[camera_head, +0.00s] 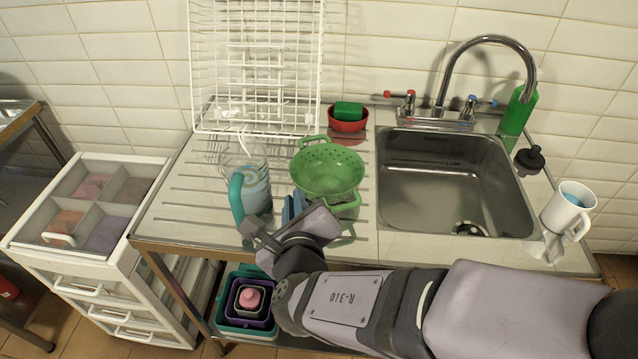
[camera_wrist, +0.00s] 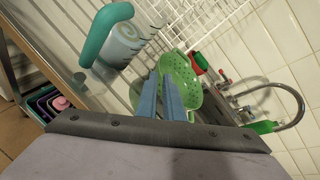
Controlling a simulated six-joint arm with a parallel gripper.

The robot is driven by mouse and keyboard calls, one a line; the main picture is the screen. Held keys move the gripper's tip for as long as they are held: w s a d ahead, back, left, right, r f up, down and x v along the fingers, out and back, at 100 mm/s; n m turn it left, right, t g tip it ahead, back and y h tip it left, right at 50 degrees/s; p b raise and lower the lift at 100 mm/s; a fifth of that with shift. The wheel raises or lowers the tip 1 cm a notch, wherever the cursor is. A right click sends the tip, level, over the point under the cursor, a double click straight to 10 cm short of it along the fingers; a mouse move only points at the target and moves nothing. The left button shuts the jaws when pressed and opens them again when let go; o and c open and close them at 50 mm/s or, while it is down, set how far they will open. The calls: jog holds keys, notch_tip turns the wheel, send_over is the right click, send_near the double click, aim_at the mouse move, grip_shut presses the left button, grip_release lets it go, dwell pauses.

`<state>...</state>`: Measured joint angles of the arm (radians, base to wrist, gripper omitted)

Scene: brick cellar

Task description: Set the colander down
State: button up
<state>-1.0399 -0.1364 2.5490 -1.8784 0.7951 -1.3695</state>
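The green colander (camera_head: 328,168) is upright, its bowl opening upward, above the ribbed metal drainboard (camera_head: 180,215). A green reflection shows on the metal below it, and it looks a little raised off the surface. My gripper (camera_head: 292,208) is at its near left side. In the wrist view my gripper's two blue fingers (camera_wrist: 160,92) stand close together at the left rim of the colander (camera_wrist: 182,75), with green between them. They look shut on the rim; the exact contact is partly hidden by the fingers.
A clear pitcher with a teal handle (camera_head: 237,195) stands just left of my gripper. A white wire rack (camera_head: 255,60) is behind, with a red bowl holding a green sponge (camera_head: 348,112). The sink (camera_head: 450,180) is right, then a white mug (camera_head: 568,208). Drainboard is clear at far left.

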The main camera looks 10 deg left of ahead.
jog(key=shift+r, duration=0.1)
jog(key=w+d+r+m+g+h+p, duration=0.3)
jog(key=w+d+r+m+h+p, duration=0.4)
jog(key=p, duration=0.8)
jog(key=s+a+f+m+g+y, duration=0.1)
jog(key=a+f+m+g, duration=0.1)
jog(key=m, duration=1)
jog(key=s+a+f+m+g+y, duration=0.1)
jog(key=a+m, duration=0.4)
jog(key=m, duration=0.8)
jog(key=f+g, duration=0.1)
jog(key=g, duration=0.1)
jog(key=shift+s+a+g, duration=0.2)
jog(key=shift+a+g, duration=0.05)
jog(key=shift+g, duration=0.15)
jog(key=shift+p+x, duration=1.15)
jog(key=shift+x, duration=2.2)
